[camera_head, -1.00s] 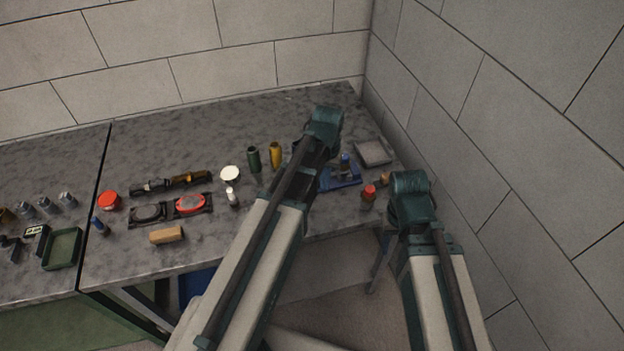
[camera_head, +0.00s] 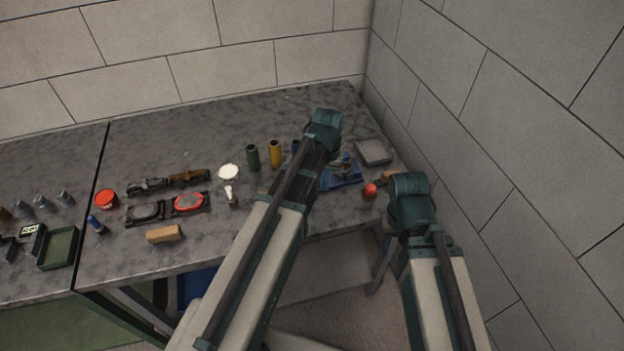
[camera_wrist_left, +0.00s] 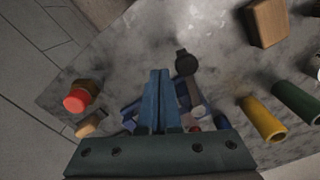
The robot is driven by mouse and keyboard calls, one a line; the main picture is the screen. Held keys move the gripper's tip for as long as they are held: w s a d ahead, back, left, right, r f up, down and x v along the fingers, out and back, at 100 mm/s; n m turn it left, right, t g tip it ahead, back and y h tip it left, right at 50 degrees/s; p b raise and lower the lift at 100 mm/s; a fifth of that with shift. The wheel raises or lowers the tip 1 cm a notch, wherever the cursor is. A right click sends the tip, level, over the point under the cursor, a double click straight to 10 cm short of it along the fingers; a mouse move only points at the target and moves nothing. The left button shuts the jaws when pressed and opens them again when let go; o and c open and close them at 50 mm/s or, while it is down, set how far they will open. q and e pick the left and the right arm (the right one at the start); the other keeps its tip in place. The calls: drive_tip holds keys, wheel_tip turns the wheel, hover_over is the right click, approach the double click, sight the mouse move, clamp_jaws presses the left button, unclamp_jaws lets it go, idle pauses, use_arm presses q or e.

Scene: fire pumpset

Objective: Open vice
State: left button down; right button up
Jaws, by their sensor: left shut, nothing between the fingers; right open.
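The blue vice (camera_head: 345,178) sits near the right end of the grey workbench, partly hidden behind my left arm in the head view. In the left wrist view, blue parts of the vice (camera_wrist_left: 130,112) show on both sides of my left gripper (camera_wrist_left: 159,72). Its two blue fingers are together and empty, pointing over the vice area. I cannot tell whether they touch the vice, and its jaws are not clear. A dark round-ended part (camera_wrist_left: 186,64) lies just right of the fingertips. My right arm shows in the head view, but its gripper does not.
A red-capped bottle (camera_wrist_left: 78,100) and a grey tray (camera_head: 374,152) are near the vice. Yellow (camera_head: 275,154) and green (camera_head: 253,157) cylinders stand left of it. A wall closes the right side; the bench's back is clear.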

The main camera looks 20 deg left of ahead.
use_arm(q)
drive_tip(key=shift+f+b, duration=0.55)
drive_tip(key=shift+f, duration=0.15)
drive_tip(key=shift+f, duration=0.1)
idle(0.4)
drive_tip(key=shift+s+a, duration=0.65)
drive_tip(key=shift+a, duration=0.2)
